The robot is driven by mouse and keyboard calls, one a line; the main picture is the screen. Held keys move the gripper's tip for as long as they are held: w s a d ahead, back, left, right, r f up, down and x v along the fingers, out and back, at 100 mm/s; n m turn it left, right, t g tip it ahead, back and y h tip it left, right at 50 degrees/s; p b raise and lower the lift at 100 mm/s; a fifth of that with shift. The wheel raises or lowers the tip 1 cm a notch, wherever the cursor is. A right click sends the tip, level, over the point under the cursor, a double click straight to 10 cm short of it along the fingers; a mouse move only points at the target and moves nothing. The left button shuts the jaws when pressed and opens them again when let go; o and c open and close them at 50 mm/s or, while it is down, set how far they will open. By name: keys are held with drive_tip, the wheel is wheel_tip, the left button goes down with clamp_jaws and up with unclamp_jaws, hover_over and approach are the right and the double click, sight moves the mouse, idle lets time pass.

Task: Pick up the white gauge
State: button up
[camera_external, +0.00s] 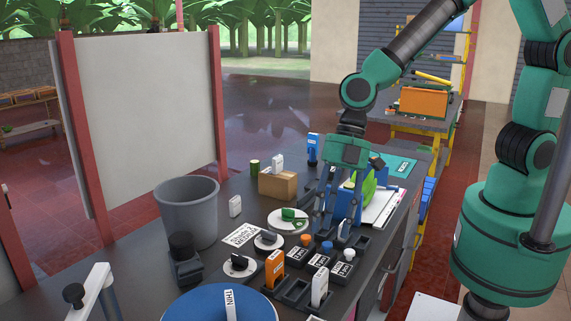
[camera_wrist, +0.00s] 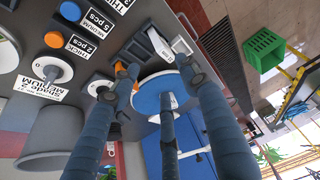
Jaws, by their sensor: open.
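Several white gauges show in the external view. One white gauge (camera_external: 319,286) stands upright in a black slotted rack (camera_external: 291,291) at the front, beside an orange gauge (camera_external: 275,269). Another white block (camera_external: 235,206) stands on the table by the grey bin, and one (camera_external: 278,162) is at the cardboard box. A white piece marked THIN (camera_external: 229,303) stands on the blue disc. My gripper (camera_external: 334,226) is open, fingers pointing down, behind the rack and above the table's right part. In the wrist view a white gauge (camera_wrist: 160,44) shows beyond my spread fingers (camera_wrist: 155,78), apart from them.
A grey bin (camera_external: 187,212) stands at the left. The blue disc (camera_external: 195,307) lies at the front. Labelled black blocks with orange and blue knobs (camera_external: 327,247) stand close to my fingers. A cardboard box (camera_external: 278,185) and a round white dial (camera_external: 287,219) are further back.

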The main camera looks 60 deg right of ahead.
sight(321, 269)
drive_tip(key=shift+f, duration=0.15)
drive_tip(key=b+x, duration=0.1)
drive_tip(key=x, duration=0.7)
idle(0.4)
drive_tip(key=shift+a+f, duration=0.15)
drive_tip(key=shift+f, duration=0.1)
drive_tip(key=shift+s+b+x, duration=0.2)
drive_tip(key=shift+b+x, duration=0.3)
drive_tip(key=shift+x, duration=2)
drive_tip(key=shift+r, duration=0.1)
clamp_jaws()
drive_tip(key=shift+a+r, duration=0.1)
